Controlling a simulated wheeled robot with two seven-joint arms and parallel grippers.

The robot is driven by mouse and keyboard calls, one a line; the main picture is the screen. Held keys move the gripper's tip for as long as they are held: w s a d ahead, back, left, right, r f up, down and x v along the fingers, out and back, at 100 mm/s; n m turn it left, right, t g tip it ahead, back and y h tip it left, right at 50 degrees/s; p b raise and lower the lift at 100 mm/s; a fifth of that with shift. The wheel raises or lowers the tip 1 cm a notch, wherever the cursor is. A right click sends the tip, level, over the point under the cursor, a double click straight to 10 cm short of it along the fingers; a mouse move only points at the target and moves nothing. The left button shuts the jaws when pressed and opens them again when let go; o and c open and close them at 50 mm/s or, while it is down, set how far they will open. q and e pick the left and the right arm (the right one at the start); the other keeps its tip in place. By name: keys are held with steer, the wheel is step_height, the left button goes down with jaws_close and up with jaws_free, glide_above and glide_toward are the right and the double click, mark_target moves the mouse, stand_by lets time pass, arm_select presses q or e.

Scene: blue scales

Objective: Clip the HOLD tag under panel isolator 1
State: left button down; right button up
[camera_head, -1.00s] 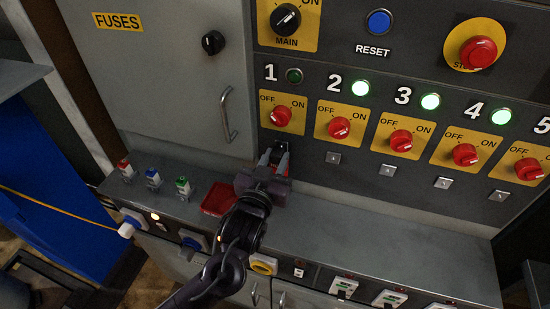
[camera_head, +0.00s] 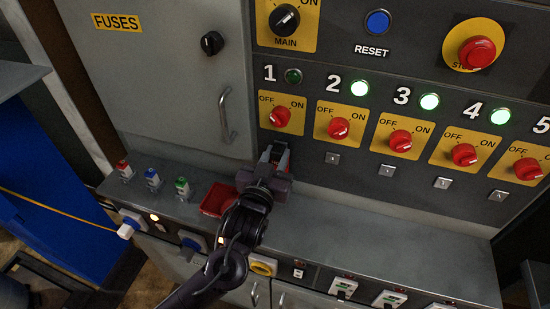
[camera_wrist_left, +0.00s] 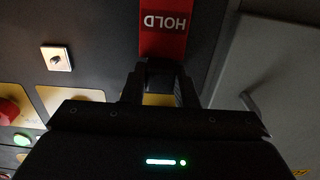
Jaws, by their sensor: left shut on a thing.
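My left gripper (camera_head: 275,157) is at the panel face just below the red switch of isolator 1 (camera_head: 280,117), which sits on a yellow plate. It is shut on the HOLD tag, whose red shows only as a sliver beside the fingers in the head view. In the left wrist view the red HOLD tag (camera_wrist_left: 165,30) stands out beyond the fingers (camera_wrist_left: 160,85), with its lettering upside down. The tag is close to the dark panel; whether it touches is not clear. The mounting spot under isolator 1 is hidden by the gripper and tag. My right gripper is not in view.
Isolators 2 (camera_head: 339,128), 3 (camera_head: 401,140) and others continue to the right, with small square plates (camera_head: 332,158) beneath them. A red tray (camera_head: 217,202) lies on the grey ledge (camera_head: 340,215), left of my gripper. A door handle (camera_head: 226,117) protrudes on the left.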

arm_select(q)
steer(key=c, duration=1.1)
jaws_free()
steer(key=shift+o, duration=0.2)
steer(key=shift+s+a+f, duration=0.1)
steer(key=shift+s, duration=0.35)
steer(key=b+v, duration=0.1)
steer(key=v, duration=0.6)
steer(key=shift+w, duration=0.1)
